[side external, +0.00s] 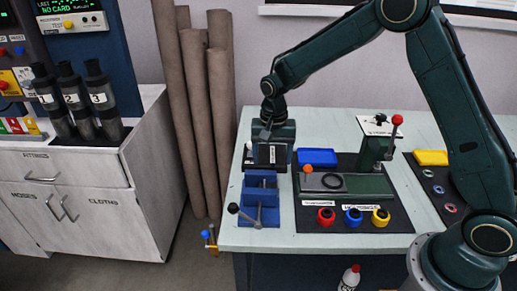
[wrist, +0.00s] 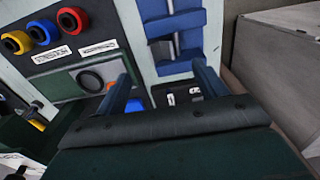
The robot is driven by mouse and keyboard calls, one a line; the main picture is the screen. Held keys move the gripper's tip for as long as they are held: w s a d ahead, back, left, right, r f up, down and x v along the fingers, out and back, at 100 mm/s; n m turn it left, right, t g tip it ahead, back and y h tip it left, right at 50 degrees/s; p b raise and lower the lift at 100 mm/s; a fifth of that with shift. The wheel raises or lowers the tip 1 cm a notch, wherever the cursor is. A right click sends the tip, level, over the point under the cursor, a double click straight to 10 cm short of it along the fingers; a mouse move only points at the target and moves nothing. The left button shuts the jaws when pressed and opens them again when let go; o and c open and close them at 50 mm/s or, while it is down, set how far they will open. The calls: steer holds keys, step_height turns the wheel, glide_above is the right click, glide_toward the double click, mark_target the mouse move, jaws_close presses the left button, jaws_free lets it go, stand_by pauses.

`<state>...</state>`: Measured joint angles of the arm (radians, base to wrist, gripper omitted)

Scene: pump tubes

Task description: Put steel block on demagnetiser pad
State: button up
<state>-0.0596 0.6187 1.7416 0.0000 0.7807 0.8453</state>
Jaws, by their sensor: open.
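In the side external view my gripper (side external: 271,163) hangs at the left back of the bench, just behind the blue vise (side external: 261,190). The vise (wrist: 183,35) is beyond the fingertips in the wrist view. A dark pad with small white labels (wrist: 178,96) lies below the fingers; I cannot tell whether it is the demagnetiser pad.
A green fixture (side external: 360,186) with a black ring and orange knob stands right of the vise. A blue tray (side external: 317,157) lies behind it. Red (side external: 326,215), blue (side external: 353,216) and yellow (side external: 380,217) round fittings sit in front. Upright brown rolls (side external: 220,110) stand left of the bench.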

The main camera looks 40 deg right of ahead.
mark_target(271, 183)
step_height(271, 183, down, 12)
steer(key=shift+f, duration=0.25)
stand_by(0.4)
steer(key=shift+c, duration=0.4)
steer(key=c, duration=1.1)
steer(key=o, duration=0.5)
steer(key=c, duration=0.5)
steer(key=shift+r, duration=0.6)
steer(key=shift+r, duration=0.4)
